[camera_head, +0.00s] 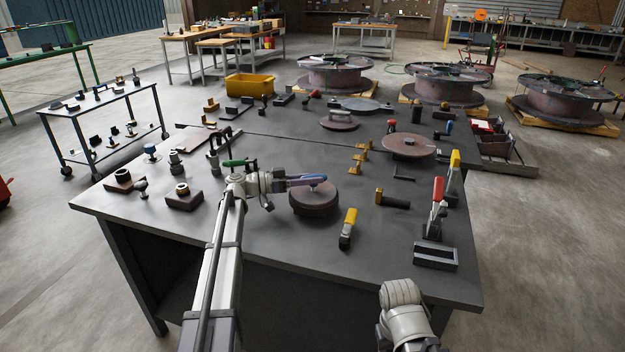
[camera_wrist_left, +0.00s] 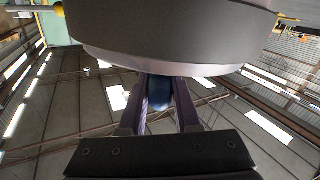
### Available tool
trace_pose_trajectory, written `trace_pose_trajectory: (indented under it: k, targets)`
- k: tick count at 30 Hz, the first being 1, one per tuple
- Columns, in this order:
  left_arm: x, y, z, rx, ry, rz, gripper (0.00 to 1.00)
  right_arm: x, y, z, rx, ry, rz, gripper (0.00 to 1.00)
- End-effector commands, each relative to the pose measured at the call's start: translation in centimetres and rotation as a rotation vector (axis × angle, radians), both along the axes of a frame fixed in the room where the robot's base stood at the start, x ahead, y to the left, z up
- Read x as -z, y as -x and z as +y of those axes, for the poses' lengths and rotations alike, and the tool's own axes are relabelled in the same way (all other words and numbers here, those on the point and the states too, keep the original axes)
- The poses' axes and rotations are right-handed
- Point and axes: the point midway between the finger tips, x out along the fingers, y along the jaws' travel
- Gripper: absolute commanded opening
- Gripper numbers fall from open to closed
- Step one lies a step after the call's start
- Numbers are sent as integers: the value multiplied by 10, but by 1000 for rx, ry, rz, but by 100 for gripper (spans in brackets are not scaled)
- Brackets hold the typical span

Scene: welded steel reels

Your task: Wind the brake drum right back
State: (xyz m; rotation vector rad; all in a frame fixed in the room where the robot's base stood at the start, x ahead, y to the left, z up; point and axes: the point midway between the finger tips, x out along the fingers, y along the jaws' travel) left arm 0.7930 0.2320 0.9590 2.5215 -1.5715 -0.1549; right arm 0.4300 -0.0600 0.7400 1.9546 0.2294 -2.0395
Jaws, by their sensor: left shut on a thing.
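The brake drum (camera_head: 314,204) is a dark brown round drum lying flat on the grey workbench, near its front middle. My left gripper (camera_head: 319,179) reaches in from the left, low over the top of the drum. In the left wrist view its two fingers are shut on a small dark blue knob (camera_wrist_left: 160,93), beside the drum's broad grey rim (camera_wrist_left: 170,35). The fingers hide part of the knob. At the bottom right of the head view a joint of my right arm shows, but not its gripper.
The workbench (camera_head: 270,240) carries many parts. Close to the drum are a yellow-handled clamp (camera_head: 348,226), a dark cylinder with a brass end (camera_head: 393,200) and a square block with a ring (camera_head: 184,197). A red-handled clamp (camera_head: 437,205) stands upright farther right. Bare bench lies in front of the drum.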

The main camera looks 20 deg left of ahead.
Motion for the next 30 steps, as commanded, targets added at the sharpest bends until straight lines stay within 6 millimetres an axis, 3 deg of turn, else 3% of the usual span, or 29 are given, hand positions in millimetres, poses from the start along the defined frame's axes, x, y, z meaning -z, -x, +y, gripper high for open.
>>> trace_pose_trajectory:
  k: [24, 25, 30]
  targets:
    - [0, -1, 0, 109, 0, 0, 0, 0, 0, 0, 0, 0, 0, 50]
    - [0, -1, 0, 109, 1, -1, 32, 0, 0, 0, 0, 0, 0, 50]
    - [0, -1, 0, 109, 0, 0, 51, 0, 0, 0, 0, 0, 0, 50]
